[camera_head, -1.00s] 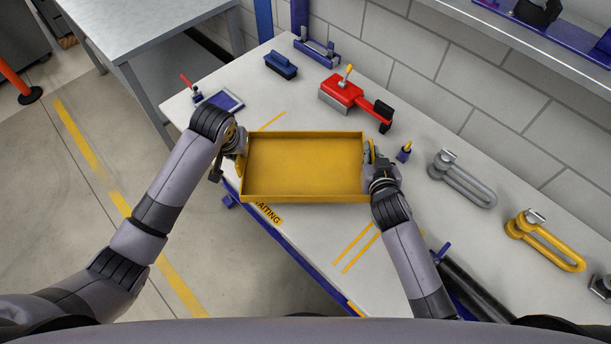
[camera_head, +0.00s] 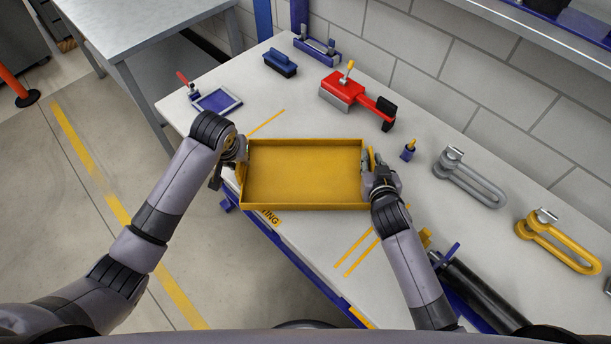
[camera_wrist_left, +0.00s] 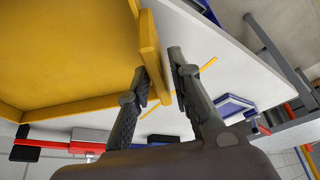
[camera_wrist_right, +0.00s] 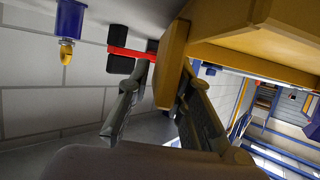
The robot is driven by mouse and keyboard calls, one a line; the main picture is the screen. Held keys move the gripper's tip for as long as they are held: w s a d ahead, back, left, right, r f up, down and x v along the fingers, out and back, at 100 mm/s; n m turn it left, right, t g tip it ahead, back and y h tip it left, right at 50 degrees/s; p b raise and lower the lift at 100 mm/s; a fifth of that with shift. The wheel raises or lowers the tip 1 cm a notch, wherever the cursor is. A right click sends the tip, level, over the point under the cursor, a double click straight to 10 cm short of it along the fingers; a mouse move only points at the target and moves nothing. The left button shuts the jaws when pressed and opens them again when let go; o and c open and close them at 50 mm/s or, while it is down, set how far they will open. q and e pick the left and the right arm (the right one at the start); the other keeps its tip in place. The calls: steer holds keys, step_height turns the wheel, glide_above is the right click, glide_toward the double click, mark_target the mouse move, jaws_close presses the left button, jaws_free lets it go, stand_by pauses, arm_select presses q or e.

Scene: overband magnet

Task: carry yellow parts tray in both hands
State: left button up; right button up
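The yellow parts tray (camera_head: 305,207) is a shallow, empty rectangular tray, roughly level, in front of me over the workbench's front edge. It appears to be held above the bench top. My left gripper (camera_head: 242,158) is at its left side; in the left wrist view the two fingers (camera_wrist_left: 160,75) straddle the tray's side wall (camera_wrist_left: 152,55). My right gripper (camera_head: 371,170) is at its right side; in the right wrist view its fingers (camera_wrist_right: 165,80) straddle a yellow part of the tray (camera_wrist_right: 174,58). Both look shut on the tray, though the exact contact is partly hidden.
The white bench (camera_head: 300,110) carries a red tool (camera_head: 343,88), a blue brush-like block (camera_head: 280,63), a blue-framed pad (camera_head: 217,101), a grey shackle (camera_head: 470,178) and a yellow shackle (camera_head: 558,243). A black cylinder (camera_head: 480,290) lies at lower right. A grey table (camera_head: 140,35) stands at upper left; open floor lies left.

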arm_select(q)
steer(key=shift+o, duration=0.7)
arm_select(e)
steer(key=shift+o, duration=0.7)
steer(key=shift+s+r, duration=0.15)
steer(key=shift+s, duration=0.35)
arm_select(q)
steer(key=v, duration=1.2)
arm_select(e)
steer(key=v, duration=1.1)
